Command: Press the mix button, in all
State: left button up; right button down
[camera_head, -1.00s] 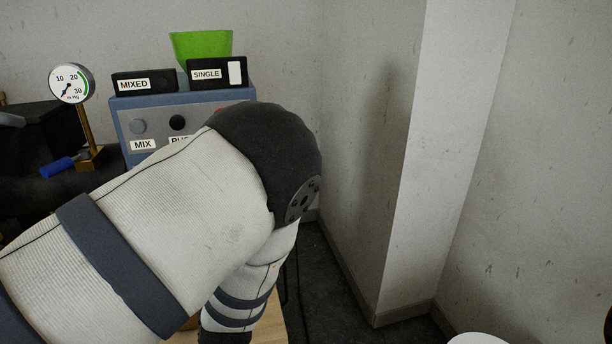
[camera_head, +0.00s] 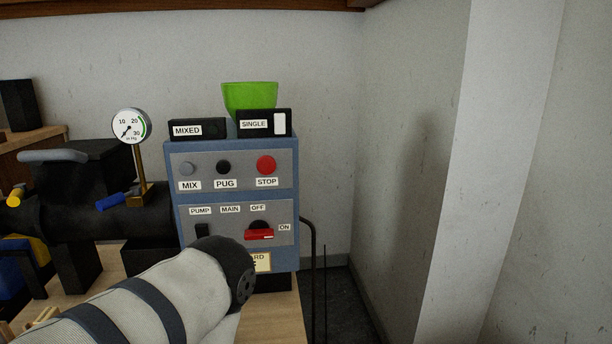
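The grey mix button (camera_head: 188,168) is on the upper left of the blue control box (camera_head: 290,180), above its MIX label. The black pug button (camera_head: 223,167) and red stop button (camera_head: 266,165) are to its right. The MIXED box (camera_head: 198,129) and SINGLE box (camera_head: 264,123) sit on top of the control box. My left arm reaches in from the lower left, below the button row, and covers the box's lower left. Both grippers are out of view.
A red rotary switch (camera_head: 259,234) is on the lower panel. A gauge (camera_head: 131,126) on a brass post, with a blue-handled valve (camera_head: 111,203), stands left of the box on the black machine (camera_head: 100,222). A green bowl (camera_head: 250,95) is behind the boxes. Walls close in the right.

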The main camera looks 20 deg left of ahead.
aim_at(186, 170)
jog(key=u, duration=1.45)
